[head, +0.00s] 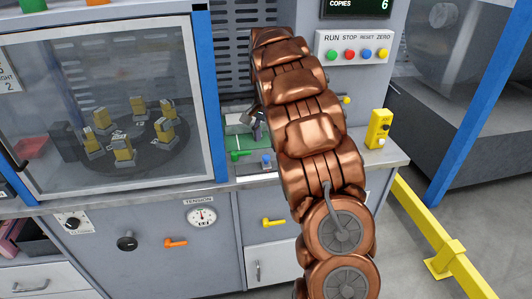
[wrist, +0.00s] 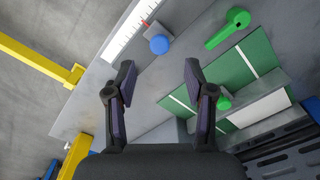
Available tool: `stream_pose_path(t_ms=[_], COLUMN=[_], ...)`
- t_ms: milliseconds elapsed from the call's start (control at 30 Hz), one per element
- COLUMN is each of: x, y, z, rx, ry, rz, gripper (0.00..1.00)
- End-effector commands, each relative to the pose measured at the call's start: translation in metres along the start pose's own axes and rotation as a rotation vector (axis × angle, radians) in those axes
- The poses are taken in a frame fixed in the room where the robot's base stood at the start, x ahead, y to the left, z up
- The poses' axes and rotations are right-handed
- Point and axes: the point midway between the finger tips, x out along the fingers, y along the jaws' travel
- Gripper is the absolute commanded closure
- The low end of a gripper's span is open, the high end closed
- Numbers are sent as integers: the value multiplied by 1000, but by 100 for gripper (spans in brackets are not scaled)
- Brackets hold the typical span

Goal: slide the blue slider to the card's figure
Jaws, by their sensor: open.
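The blue slider (head: 266,161) is a small blue knob on the counter, just below my gripper (head: 256,126) in the head view. In the wrist view the blue slider (wrist: 159,44) lies ahead of the gap between my fingertips (wrist: 158,72), apart from both. A white scale strip (wrist: 128,30) with tick marks and a red pointer runs beside it; its figures are too small to read. My gripper is open and empty above the counter. A white sign (head: 8,78) ending in a 2 is cut off at the left edge; I cannot tell if it is the card.
A green lever (wrist: 228,29) sits right of the slider, by a green mat (wrist: 255,58). A yellow box (head: 378,128) stands on the counter at right. The glazed cabinet (head: 120,110) is at left, and a yellow rail (head: 430,235) runs along the floor.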

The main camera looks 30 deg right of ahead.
Motion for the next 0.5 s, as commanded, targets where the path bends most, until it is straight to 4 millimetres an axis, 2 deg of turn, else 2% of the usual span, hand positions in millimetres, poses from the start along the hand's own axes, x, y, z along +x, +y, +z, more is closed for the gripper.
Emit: stream_pose_path(t_ms=[333, 500], x=[44, 58], y=[1, 1], z=[1, 1], rx=[0, 0], ry=[-4, -2], rz=[5, 1], gripper=[46, 46])
